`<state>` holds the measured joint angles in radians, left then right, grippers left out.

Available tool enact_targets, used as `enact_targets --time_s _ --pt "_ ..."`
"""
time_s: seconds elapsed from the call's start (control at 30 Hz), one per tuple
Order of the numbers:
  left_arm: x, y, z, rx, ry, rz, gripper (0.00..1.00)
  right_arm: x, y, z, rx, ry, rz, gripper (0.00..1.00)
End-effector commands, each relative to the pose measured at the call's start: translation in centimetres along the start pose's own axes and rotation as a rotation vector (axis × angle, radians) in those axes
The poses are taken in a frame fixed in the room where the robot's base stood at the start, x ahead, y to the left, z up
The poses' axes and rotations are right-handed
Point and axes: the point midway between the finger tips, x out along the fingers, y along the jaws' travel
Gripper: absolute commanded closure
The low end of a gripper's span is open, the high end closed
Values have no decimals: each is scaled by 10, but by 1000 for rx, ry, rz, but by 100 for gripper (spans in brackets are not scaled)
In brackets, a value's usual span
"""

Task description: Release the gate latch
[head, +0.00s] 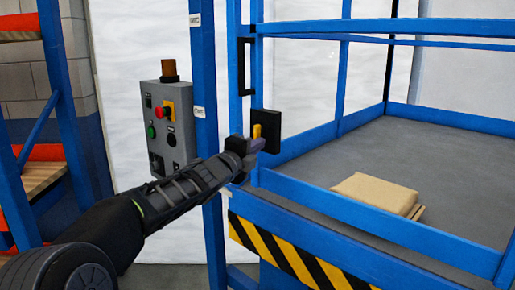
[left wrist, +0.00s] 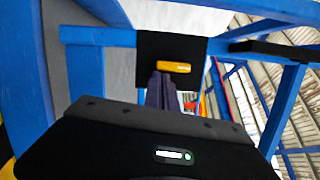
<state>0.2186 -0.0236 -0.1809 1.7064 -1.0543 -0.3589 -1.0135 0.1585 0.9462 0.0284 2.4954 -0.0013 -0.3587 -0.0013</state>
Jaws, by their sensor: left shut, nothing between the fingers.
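The gate latch is a yellow handle (head: 257,131) on a black plate (head: 270,122), fixed to the blue gate frame. In the left wrist view the yellow handle (left wrist: 174,67) lies crosswise on the black plate (left wrist: 155,46), just beyond the fingertips. My left gripper (head: 254,145) is at the plate, right by the lower end of the handle. Its fingers (left wrist: 160,86) are together with nothing between them. I cannot tell whether they touch the handle. My right gripper is not in view.
A grey control box (head: 166,125) with a red button hangs left of the blue post (head: 205,105). The blue-railed platform carries a brown package (head: 375,192). A yellow-black striped edge (head: 290,258) is below. Orange-blue shelving (head: 62,100) stands at far left.

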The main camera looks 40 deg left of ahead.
Motion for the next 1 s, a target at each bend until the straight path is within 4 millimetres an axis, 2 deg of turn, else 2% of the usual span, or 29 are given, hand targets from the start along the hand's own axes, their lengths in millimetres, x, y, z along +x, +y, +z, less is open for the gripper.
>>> enact_targets --time_s 0.27,0.47,0.7,1.0 --pt "0 5 1 60 -1 -15 100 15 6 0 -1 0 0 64" --pt "0 11 3 157 -2 -40 100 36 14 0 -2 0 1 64" --pt "1 17 8 358 -3 -90 100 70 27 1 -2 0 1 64" --pt "3 21 16 635 -3 -157 100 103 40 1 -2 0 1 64"
